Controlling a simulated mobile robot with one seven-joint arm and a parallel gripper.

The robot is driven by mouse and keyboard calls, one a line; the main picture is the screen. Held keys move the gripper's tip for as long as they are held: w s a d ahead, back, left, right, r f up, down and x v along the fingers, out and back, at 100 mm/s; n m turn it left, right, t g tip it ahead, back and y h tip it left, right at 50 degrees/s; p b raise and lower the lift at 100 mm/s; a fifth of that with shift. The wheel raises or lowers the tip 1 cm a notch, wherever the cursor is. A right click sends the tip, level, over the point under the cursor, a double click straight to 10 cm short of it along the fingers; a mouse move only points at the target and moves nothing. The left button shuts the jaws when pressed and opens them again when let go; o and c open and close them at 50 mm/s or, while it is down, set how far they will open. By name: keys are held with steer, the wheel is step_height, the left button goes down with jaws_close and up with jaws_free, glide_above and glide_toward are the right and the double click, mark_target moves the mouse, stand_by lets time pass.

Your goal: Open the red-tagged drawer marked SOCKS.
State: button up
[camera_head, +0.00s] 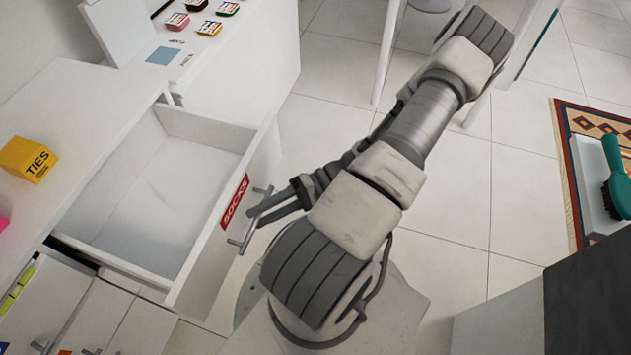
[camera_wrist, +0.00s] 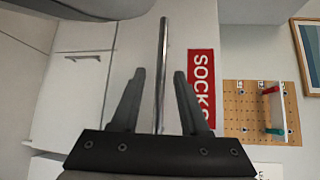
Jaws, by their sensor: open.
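The white SOCKS drawer (camera_head: 150,210) stands pulled well out of the white cabinet in the head view, and its visible inside is empty. Its red SOCKS tag (camera_head: 234,202) is on the drawer front and also shows in the wrist view (camera_wrist: 201,92). The metal bar handle (camera_head: 243,238) sits beside the tag. My gripper (camera_head: 256,216) is at the handle with its fingers open. In the wrist view, the handle bar (camera_wrist: 162,45) runs between the two spread fingers (camera_wrist: 160,76), with a gap visible on each side.
A yellow TIES box (camera_head: 28,158) sits on the cabinet top at left. Small coloured tins (camera_head: 178,21) stand on the white surface behind. A green brush (camera_head: 615,175) lies at the right. Tiled floor (camera_head: 470,210) is clear right of my arm.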

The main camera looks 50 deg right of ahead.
steer(key=p+v, duration=0.1)
steer(key=v, duration=1.5)
steer(key=shift+p, duration=0.4)
